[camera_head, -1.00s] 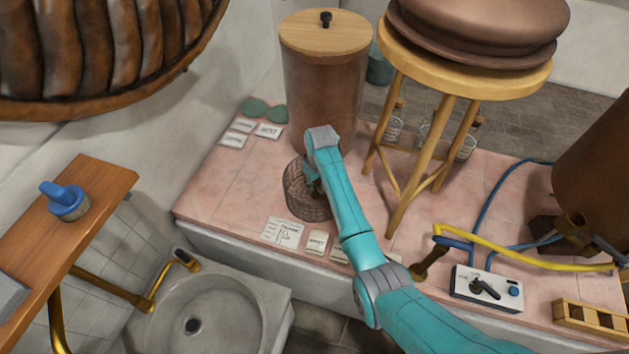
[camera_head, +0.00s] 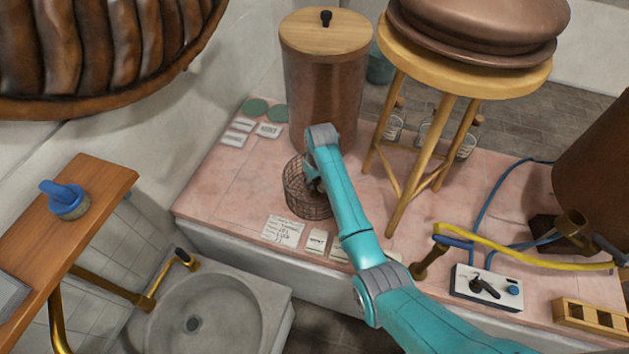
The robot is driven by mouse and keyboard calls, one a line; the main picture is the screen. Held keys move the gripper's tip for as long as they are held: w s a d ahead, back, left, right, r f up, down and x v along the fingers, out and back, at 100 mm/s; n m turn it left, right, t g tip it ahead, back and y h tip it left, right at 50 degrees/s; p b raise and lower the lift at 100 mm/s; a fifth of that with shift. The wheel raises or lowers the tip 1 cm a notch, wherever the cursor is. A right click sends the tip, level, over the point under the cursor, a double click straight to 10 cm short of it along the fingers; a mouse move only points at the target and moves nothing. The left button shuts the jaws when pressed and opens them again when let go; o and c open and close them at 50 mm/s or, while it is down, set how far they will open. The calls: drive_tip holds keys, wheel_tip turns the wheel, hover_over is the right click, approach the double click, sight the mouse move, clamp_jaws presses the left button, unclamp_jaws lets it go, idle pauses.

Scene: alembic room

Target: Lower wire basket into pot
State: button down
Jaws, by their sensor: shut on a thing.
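The wire basket (camera_head: 304,203) is a round dark mesh basket on the pink tiled counter, in front of the pot. My gripper (camera_head: 314,186) reaches down at the basket's right side and is shut on it; the fingertips are mostly hidden by my own teal arm. I cannot tell whether the basket's bottom touches the counter. The pot (camera_head: 318,98) is a tall copper-brown cylinder behind the basket. A round wooden lid (camera_head: 325,34) with a dark knob covers its top.
A wooden stool (camera_head: 450,80) bearing a large copper vessel (camera_head: 480,25) stands right of the pot. Cards (camera_head: 283,231) lie along the counter's front edge. A control box (camera_head: 486,287) with hoses is at right. A sink (camera_head: 215,315) is at front left. Counter left of the basket is clear.

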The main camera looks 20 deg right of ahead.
drive_tip(key=shift+f, duration=0.1)
drive_tip(key=shift+f, duration=0.65)
drive_tip(key=shift+f, duration=0.2)
idle(0.6)
drive_tip(key=c, duration=0.7)
unclamp_jaws()
drive_tip(key=r, duration=0.4)
drive_tip(key=s+r, duration=0.1)
drive_tip(key=r, duration=0.7)
drive_tip(key=shift+s+d, duration=0.15)
drive_tip(key=shift+d, duration=0.1)
